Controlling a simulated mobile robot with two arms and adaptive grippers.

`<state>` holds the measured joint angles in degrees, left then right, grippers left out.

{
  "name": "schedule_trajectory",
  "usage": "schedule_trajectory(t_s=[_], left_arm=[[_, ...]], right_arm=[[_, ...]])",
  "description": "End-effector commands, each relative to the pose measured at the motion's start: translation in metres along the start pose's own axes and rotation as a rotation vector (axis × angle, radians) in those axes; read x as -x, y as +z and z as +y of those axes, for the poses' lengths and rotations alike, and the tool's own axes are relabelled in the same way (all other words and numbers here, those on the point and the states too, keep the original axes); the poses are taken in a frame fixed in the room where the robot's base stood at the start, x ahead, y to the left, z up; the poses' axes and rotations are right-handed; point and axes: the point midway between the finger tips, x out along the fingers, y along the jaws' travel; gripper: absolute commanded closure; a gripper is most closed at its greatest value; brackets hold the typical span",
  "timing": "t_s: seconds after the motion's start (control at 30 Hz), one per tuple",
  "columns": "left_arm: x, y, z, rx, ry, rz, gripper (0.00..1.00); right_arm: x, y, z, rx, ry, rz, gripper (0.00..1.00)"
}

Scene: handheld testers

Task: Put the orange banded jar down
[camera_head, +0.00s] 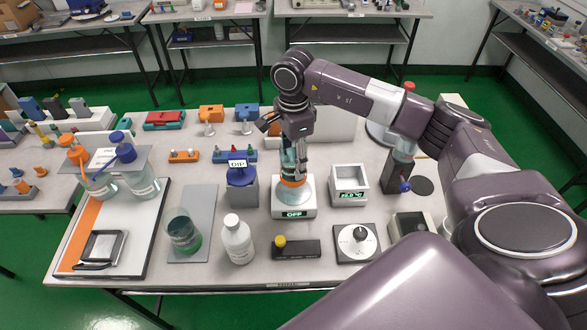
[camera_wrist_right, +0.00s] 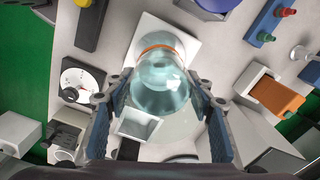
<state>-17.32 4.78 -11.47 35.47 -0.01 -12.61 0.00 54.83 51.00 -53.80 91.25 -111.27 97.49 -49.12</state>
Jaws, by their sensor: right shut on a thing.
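The orange banded jar (camera_head: 293,184) is clear glass with a bluish tint and an orange band low on its side. It is upright at the top of a white device (camera_head: 292,212) whose display reads OFF. I cannot tell whether its base touches the device. My right gripper (camera_head: 293,157) reaches down from above and is shut on the jar, hiding its upper part in the head view. In the right wrist view the jar (camera_wrist_right: 160,85) is between the two fingers of the right gripper (camera_wrist_right: 163,105). My left gripper is not in view.
Close by stand a blue-lidded grey block (camera_head: 242,190) on the left and a white square-topped device (camera_head: 349,184) on the right. In front are a black box with a yellow knob (camera_head: 297,249), a dial unit (camera_head: 356,242) and a white bottle (camera_head: 237,240).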

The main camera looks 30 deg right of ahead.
Motion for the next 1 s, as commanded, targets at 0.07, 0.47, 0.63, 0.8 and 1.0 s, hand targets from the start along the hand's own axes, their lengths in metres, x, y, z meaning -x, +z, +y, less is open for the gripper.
schedule_trajectory(t_s=[0.07, 0.47, 0.63, 0.8, 1.0], left_arm=[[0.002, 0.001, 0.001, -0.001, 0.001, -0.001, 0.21], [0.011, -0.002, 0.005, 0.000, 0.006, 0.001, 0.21], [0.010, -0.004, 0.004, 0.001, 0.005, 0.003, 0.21], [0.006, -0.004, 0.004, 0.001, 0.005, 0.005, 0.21], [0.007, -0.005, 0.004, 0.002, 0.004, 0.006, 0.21]], right_arm=[[-0.003, 0.000, -0.001, -0.001, -0.004, -0.001, 0.95], [-0.046, 0.000, -0.001, 0.000, -0.003, -0.001, 0.95], [-0.047, 0.000, -0.001, 0.000, -0.004, -0.001, 0.95], [-0.051, 0.000, -0.001, -0.001, -0.004, -0.001, 0.95], [-0.050, 0.000, 0.000, -0.001, -0.001, 0.000, 0.33]])
